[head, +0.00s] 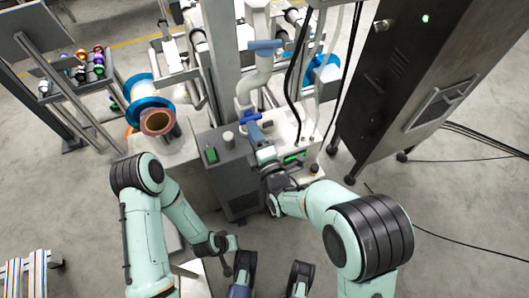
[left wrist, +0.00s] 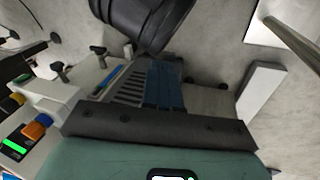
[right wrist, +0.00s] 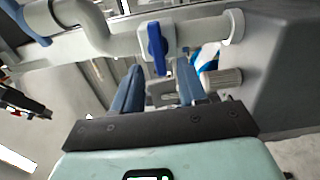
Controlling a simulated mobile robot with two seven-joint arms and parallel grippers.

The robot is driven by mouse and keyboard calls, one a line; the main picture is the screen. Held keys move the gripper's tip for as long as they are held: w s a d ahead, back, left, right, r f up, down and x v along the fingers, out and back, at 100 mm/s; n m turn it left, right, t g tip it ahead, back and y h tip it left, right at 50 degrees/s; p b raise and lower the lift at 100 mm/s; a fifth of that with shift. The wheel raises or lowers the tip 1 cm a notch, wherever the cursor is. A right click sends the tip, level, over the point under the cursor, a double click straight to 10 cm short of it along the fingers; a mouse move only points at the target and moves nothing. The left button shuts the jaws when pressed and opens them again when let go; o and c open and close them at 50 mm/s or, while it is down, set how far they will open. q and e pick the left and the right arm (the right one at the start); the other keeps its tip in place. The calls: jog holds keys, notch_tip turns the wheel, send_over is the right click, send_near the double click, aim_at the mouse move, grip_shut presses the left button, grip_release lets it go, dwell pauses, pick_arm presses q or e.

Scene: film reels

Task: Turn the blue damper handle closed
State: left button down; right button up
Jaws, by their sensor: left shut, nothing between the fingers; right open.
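A blue handle (head: 250,117) sits on a bent white pipe (head: 258,78) above the grey machine. In the right wrist view the blue handle (right wrist: 156,48) stands roughly upright in the picture, across the pipe (right wrist: 200,36). My right gripper (head: 257,134) is open just in front of this handle. Its two blue fingers (right wrist: 158,72) spread to either side of the handle's lower end in the picture; I cannot tell whether they touch it. My left gripper (left wrist: 165,75) is shut and empty, low in front of the machine.
The grey machine (head: 232,180) stands in front of the pipe. A dark cabinet (head: 425,85) stands at the right, with black cables beside it. A blue-rimmed reel (head: 150,92) with a copper-coloured reel is at the left. Open floor (head: 470,190) lies at the right.

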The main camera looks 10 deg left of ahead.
pick_arm(q)
jog(key=shift+s+d+r+g+p, duration=0.15)
jog(key=shift+s+d+r+p, duration=0.1)
jog(key=shift+s, duration=0.15)
jog(key=shift+s+d+r+g+p, duration=0.1)
jog(key=shift+s+d+r+g, duration=0.05)
jog(key=shift+s+r, duration=0.15)
pick_arm(e)
jog(key=v, duration=0.9)
jog(key=shift+s+d, duration=0.15)
jog(key=shift+s, duration=0.05)
